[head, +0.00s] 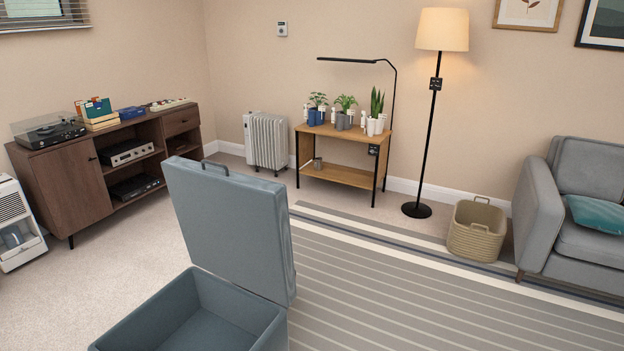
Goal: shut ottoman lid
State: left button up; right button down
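The ottoman is blue-grey and stands in the front left of the head view. Its box (274,326) is open at the top, and the inside that shows looks empty. The lid (232,225) is raised and stands nearly upright at the box's far right side. A small dark handle loop (215,167) sits on the lid's top edge. The front of the box is cut off by the bottom of the picture. Neither of my grippers is in view.
A striped rug (400,290) lies right of the ottoman, with open carpet (120,270) to its left. A woven basket (477,229) and a grey sofa (545,210) stand right. A floor lamp (436,100), plant table (340,176), radiator (266,142) and wooden cabinet (75,192) stand behind.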

aim_at(235, 226)
jog(key=i+l+z, duration=0.15)
jog(key=i+z, duration=0.3)
jog(key=i, duration=0.15)
jog(key=i+j+z, duration=0.1)
jog(key=i+z, duration=0.3)
jog(key=i, duration=0.25)
jog(key=i+u, duration=0.25)
jog(key=i, duration=0.15)
jog(key=i+l+u, duration=0.3)
jog(key=i+u, duration=0.2)
jog(key=u, duration=0.2)
jog(key=i+l+u, duration=0.1)
jog(key=u, duration=0.25)
jog(key=i+l+u, duration=0.15)
jog(key=u, duration=0.25)
jog(key=i+l+u, duration=0.2)
jog(key=u, duration=0.15)
jog(key=i+l+u, duration=0.2)
jog(key=u, duration=0.2)
jog(key=i+l+u, duration=0.2)
jog(key=u, duration=0.15)
jog(key=i+l+u, duration=0.15)
jog(key=l+u, duration=0.25)
